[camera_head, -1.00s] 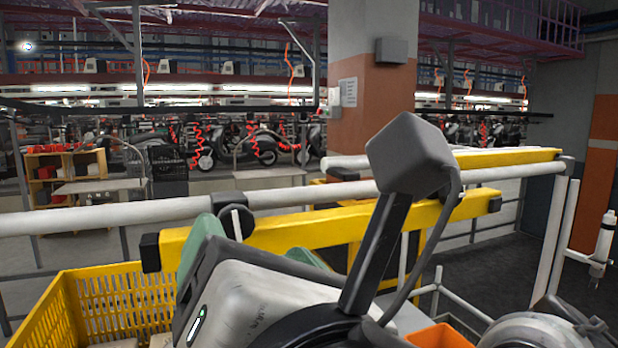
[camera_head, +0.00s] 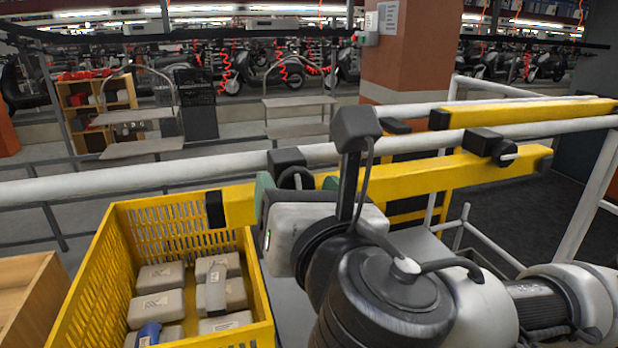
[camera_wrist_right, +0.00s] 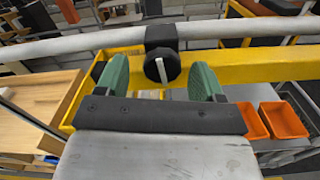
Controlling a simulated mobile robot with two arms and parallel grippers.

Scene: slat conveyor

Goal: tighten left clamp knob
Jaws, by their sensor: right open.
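The left clamp (camera_head: 287,158) is a black block on the white rail, with a round black knob (camera_head: 298,178) that has a pale bar across it. My right gripper (camera_head: 296,184) has green fingers and is open at this knob. In the right wrist view the knob (camera_wrist_right: 162,67) appears between the spread fingers (camera_wrist_right: 160,78), with a gap on each side. The pale bar stands nearly upright there. I cannot tell how deep the knob sits between the fingers. My left gripper is not in view.
A yellow beam (camera_head: 400,186) runs behind the gripper. A second clamp with a knob (camera_head: 505,153) sits farther right. A yellow crate (camera_head: 115,262) with several grey packs stands at left, beside a wooden box (camera_head: 30,290). Orange bins (camera_wrist_right: 283,120) show at right in the wrist view.

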